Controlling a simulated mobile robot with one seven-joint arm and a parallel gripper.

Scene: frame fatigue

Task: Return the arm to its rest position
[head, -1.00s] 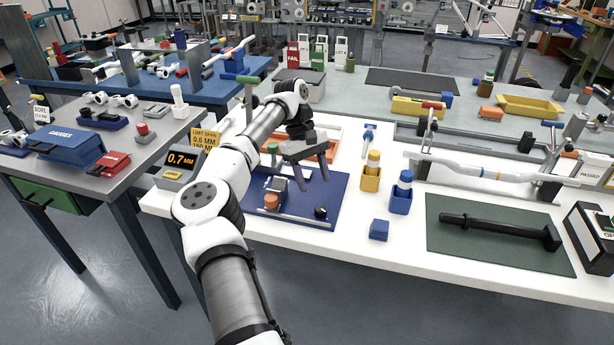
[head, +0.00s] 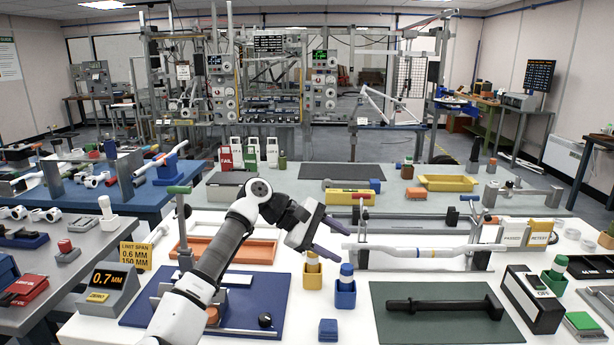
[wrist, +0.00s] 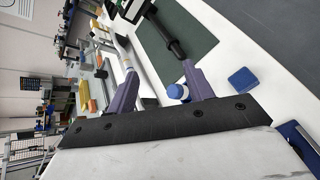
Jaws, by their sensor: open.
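My gripper (head: 336,238) is raised above the white table, with its jaws pointing to the right in the head view. It is open, with nothing between the fingers. In the wrist view the two purple-grey fingers of my gripper (wrist: 158,90) stand apart, with the table behind them. My white and grey arm reaches up from the bottom of the head view and covers part of the blue mat (head: 262,301).
A yellow holder (head: 313,276) and a blue holder (head: 345,294) stand just right of the mat. A white tube (head: 425,250) rests across stands. A black bar lies on a green mat (head: 440,327). A gauge display (head: 105,283) stands at left.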

